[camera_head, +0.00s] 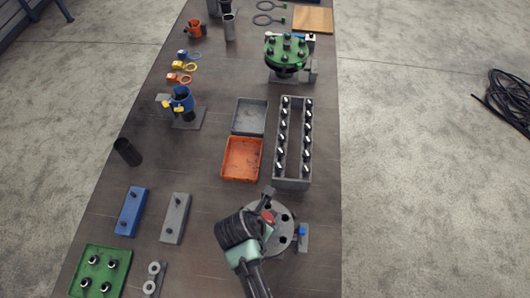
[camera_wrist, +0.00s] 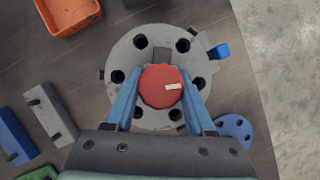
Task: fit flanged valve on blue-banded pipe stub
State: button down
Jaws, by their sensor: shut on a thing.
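My gripper (camera_wrist: 161,92) is shut on a round red knob (camera_wrist: 163,86), with a blue finger on each side of it. The knob stands over a grey round flange (camera_wrist: 130,53) with several dark holes, apparently the valve's; it also shows in the head view (camera_head: 284,212). I cannot tell whether the flange is resting or held up. A blue piece (camera_wrist: 219,51) sticks out by its rim and shows in the head view (camera_head: 302,231). What lies under the flange is hidden. A dark upright pipe with a blue collar (camera_head: 182,100) stands on a grey plate.
A blue disc with holes (camera_wrist: 233,130) lies close by. A rack of bolts (camera_head: 292,182), an orange tray (camera_head: 226,174) and a grey tray (camera_head: 239,129) are behind the flange. A green bolted flange (camera_head: 271,54) stands farther back. Blue (camera_head: 130,212) and grey (camera_head: 174,220) blocks lie left.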

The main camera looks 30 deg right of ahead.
jog(key=shift+c, duration=1.8)
grip_release()
jog(key=shift+r, duration=0.1)
jog(key=shift+o, duration=1)
jog(key=shift+s, duration=0.1)
jog(key=d+p+v, duration=0.1)
jog(key=v, duration=0.9)
jog(key=w+d+r+p+v, duration=0.1)
jog(key=d+p+v, duration=0.1)
jog(key=v, duration=0.9)
jog(key=shift+w+r, duration=0.3)
